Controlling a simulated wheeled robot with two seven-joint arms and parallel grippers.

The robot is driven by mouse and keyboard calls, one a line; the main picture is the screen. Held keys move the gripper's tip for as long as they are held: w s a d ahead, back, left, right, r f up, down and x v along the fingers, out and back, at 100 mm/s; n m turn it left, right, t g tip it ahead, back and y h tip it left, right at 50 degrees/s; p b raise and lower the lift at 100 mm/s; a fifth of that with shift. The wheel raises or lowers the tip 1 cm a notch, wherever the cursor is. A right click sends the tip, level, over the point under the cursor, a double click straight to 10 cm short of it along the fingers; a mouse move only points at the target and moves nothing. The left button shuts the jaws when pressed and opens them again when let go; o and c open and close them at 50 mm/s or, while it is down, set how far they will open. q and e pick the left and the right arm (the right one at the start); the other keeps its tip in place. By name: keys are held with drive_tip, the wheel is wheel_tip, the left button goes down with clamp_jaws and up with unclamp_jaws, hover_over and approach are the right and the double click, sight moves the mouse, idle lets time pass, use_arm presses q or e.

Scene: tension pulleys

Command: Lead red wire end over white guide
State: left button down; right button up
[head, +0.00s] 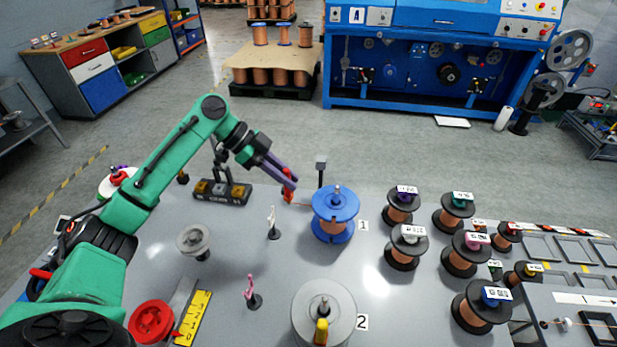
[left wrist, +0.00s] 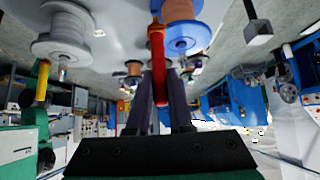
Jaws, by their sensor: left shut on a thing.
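My left gripper (head: 288,178) reaches in from the left above the table's far side. It is shut on the red wire end (head: 289,192), which hangs down from the fingertips. In the left wrist view the red wire end (left wrist: 157,50) sticks out beyond the purple-grey fingers (left wrist: 160,105). The white guide (head: 271,217) stands upright on a small black base, nearer and a little left of the red end. The red end appears apart from the guide. My right gripper is not in view.
A blue spool (head: 335,207) marked 1 stands right of the white guide. A grey spool (head: 323,308) marked 2 and a pink guide (head: 251,290) are nearer. A black block with weights (head: 221,192) lies left of the gripper. Several black spools crowd the right.

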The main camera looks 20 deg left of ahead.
use_arm(q)
drive_tip(key=s+a, duration=0.1)
drive_tip(key=a, duration=1)
drive_tip(key=shift+s+a+p, duration=0.3)
drive_tip(key=shift+s, duration=0.1)
drive_tip(key=shift+f, duration=0.1)
wheel_tip(320, 180, down, 3)
drive_tip(key=shift+r+b, duration=0.1)
drive_tip(key=shift+b, duration=0.75)
drive_tip(key=shift+d, duration=0.1)
wheel_tip(320, 180, down, 8)
drive_tip(key=b, duration=0.4)
